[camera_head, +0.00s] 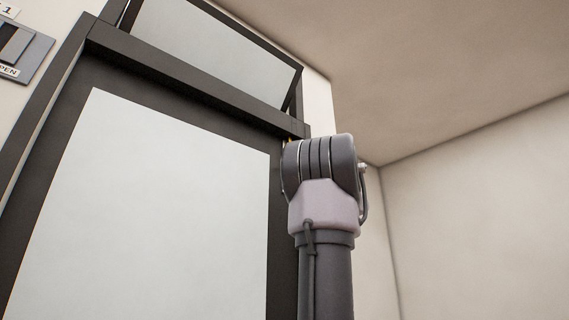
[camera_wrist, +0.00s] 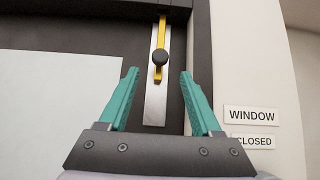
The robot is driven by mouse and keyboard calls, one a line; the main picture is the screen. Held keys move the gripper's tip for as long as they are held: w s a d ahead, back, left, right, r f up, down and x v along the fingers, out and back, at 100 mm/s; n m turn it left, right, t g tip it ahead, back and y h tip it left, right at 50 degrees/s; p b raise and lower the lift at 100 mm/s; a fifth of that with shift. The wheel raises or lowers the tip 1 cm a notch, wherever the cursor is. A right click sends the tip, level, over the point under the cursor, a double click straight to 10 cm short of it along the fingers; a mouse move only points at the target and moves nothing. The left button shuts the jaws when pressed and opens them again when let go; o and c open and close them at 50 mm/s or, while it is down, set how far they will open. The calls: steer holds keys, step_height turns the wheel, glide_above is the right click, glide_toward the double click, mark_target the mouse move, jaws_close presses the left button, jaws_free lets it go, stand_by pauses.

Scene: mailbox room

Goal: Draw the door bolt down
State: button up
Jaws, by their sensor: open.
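The door bolt (camera_wrist: 158,76) is a yellow bar with a dark round knob (camera_wrist: 160,57), on a pale metal plate (camera_wrist: 155,108) at the door's upper right edge in the wrist view. The top of the bar reaches up to the dark frame. My gripper (camera_wrist: 159,72) is open, with one teal finger on each side of the plate in the picture. The knob appears between and slightly above the fingertips; I see no contact. In the head view the bolt is hidden behind my arm. The dark door (camera_head: 180,200) has a large pale panel.
A tilted window pane (camera_head: 205,45) stands above the door. Signs reading WINDOW (camera_wrist: 251,115) and CLOSED (camera_wrist: 253,142) are on the wall to the right. A grey switch panel (camera_head: 22,52) is at the upper left. Bare walls lie on the right.

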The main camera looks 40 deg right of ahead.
steer(key=x, duration=1)
steer(key=shift+s+h, duration=0.1)
steer(key=shift+h, duration=0.2)
jaws_close()
stand_by(0.9)
